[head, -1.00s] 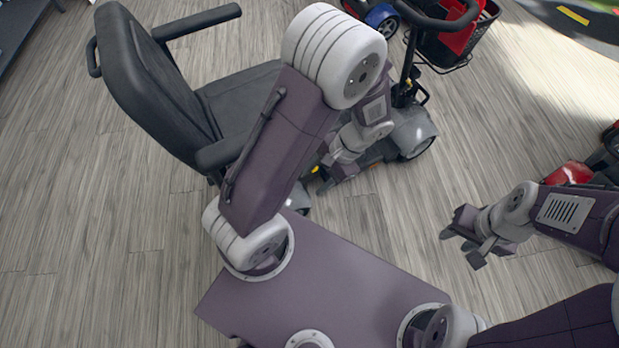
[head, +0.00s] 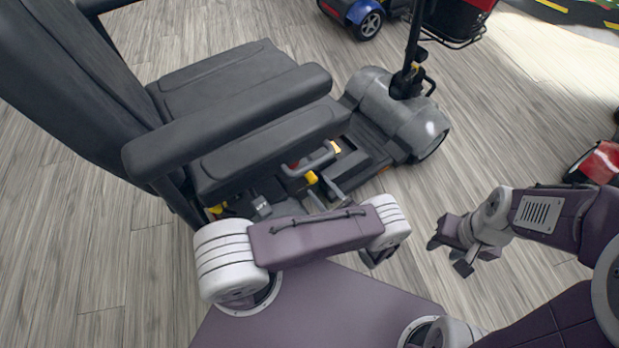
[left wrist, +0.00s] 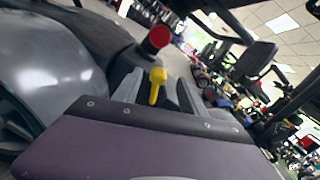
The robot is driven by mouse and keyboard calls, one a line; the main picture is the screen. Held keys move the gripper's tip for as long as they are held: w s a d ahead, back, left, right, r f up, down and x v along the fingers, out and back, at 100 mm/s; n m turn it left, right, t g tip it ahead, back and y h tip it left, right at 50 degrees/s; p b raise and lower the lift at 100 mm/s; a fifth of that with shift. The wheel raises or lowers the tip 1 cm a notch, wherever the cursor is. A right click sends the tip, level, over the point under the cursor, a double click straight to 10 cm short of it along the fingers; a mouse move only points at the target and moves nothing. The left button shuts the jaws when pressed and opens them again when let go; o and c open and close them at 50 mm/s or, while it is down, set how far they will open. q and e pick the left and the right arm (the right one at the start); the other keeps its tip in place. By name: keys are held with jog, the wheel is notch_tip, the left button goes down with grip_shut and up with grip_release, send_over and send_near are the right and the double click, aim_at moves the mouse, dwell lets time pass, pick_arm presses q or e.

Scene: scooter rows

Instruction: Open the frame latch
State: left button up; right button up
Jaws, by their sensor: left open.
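A grey scooter with a black seat (head: 235,85) stands in front of me. A yellow lever (head: 311,177), which looks like the frame latch, sits low beside the seat, near a grey bar. My left gripper (head: 323,190) is at this lever, partly hidden by my arm. In the left wrist view its two grey fingers (left wrist: 157,92) are apart, with the yellow lever (left wrist: 157,76) showing between them near the tips. I cannot tell whether they touch it. A red knob (left wrist: 157,39) is just beyond the lever. My right gripper (head: 451,254) is open and empty above the floor.
The armrest (head: 230,120) overhangs the lever area. The front cowl (head: 395,108) and tiller are to the right. A blue scooter (head: 360,14) stands behind, and a red one (head: 598,163) is at the right edge. The wooden floor (head: 500,130) between them is clear.

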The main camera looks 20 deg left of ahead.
aim_at(314, 182)
pick_arm(q)
jog(key=b+x, duration=0.1)
jog(key=x, duration=0.4)
jog(key=shift+a+f+b, duration=0.1)
jog(key=shift+f+b, duration=0.1)
jog(key=shift+b, duration=0.15)
jog(key=shift+w+a+r, duration=0.15)
jog(key=shift+w+a, duration=0.1)
jog(key=shift+a, duration=0.2)
grip_shut()
dwell(0.5)
